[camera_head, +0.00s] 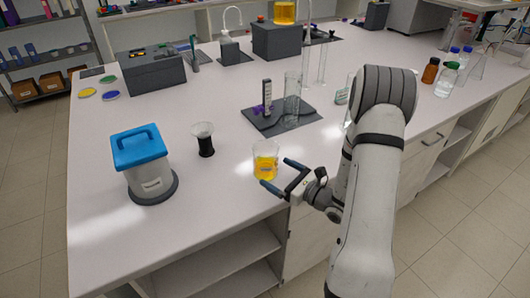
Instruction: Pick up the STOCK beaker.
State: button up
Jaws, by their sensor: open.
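A clear glass beaker (265,162) holding yellow liquid stands upright on the white bench near its front edge. It has a small label that I cannot read, so I cannot confirm that it is the STOCK beaker. My gripper (281,176) is open and empty, just right of and in front of this beaker. Its two blue-tipped fingers point left towards the beaker, one on the far side and one on the near side. I cannot tell whether either finger touches the glass.
A white container with a blue lid (140,148) stands on a dark round base at left. A dark tray (258,124) with glassware lies behind. Bottles (447,80) stand at far right. Bench around the beaker is mostly clear.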

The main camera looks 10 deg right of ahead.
aim_at(263, 160)
jog(key=shift+w+d+f+h, duration=0.1)
jog(key=shift+w+d+h, duration=0.15)
jog(key=shift+w+h, duration=0.05)
jog(key=shift+w, duration=0.3)
jog(key=p+x, duration=0.1)
jog(key=x, duration=0.1)
jog(key=p+x, duration=0.1)
jog(key=x, duration=0.1)
jog(key=p+x, duration=0.1)
jog(key=x, duration=0.1)
jog(key=shift+w+a+r, duration=0.15)
jog(key=shift+w+r, duration=0.15)
jog(key=shift+r, duration=0.05)
jog(key=shift+w+a+t, duration=0.2)
jog(key=shift+w+t, duration=0.1)
jog(key=c, duration=1.2)
jog(key=shift+c, duration=0.5)
